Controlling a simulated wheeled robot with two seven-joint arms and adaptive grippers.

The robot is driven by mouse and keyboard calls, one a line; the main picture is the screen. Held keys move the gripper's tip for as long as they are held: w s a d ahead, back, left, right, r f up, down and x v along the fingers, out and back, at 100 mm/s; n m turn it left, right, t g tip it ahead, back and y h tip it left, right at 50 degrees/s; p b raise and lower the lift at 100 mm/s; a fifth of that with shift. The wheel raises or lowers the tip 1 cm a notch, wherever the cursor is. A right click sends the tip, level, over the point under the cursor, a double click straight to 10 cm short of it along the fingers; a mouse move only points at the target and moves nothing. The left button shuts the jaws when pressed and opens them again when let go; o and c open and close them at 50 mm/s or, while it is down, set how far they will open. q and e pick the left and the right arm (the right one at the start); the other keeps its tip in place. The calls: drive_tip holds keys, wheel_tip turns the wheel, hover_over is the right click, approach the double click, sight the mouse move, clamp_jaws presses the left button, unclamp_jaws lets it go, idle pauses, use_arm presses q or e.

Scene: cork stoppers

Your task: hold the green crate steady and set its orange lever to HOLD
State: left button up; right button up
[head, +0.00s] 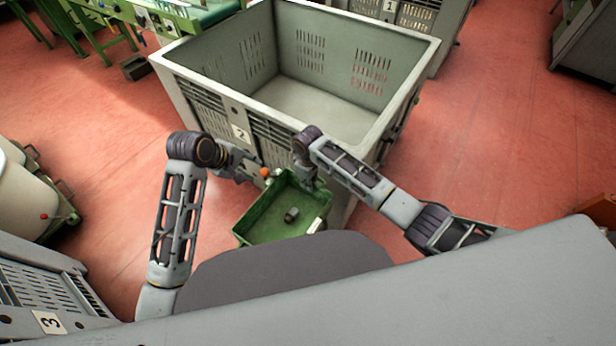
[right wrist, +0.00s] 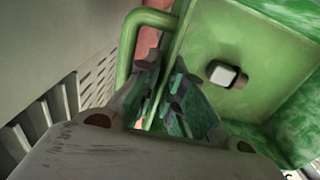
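The green crate (head: 247,232) is a small open box in front of the big grey bin. Its inside and a green tube handle (right wrist: 128,50) show in the right wrist view. My right gripper (head: 306,182) is at its far edge; in the right wrist view its fingers (right wrist: 163,78) close on either side of the thin green rim. An orange knob (head: 264,172), seemingly the lever's end, is at the crate's far left corner. My left gripper (head: 252,174) is just left of it; its fingers are too small to read. No HOLD marking is legible.
A small dark piece with a pale end (head: 291,214) lies in the crate, also seen in the right wrist view (right wrist: 222,74). The large grey bin (head: 180,82) marked 2 stands right behind. Another grey bin (head: 40,285) is at lower left.

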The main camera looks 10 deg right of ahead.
sight(308, 195)
drive_tip(key=shift+f, duration=2)
drive_tip(key=shift+c, duration=0.4)
clamp_jaws()
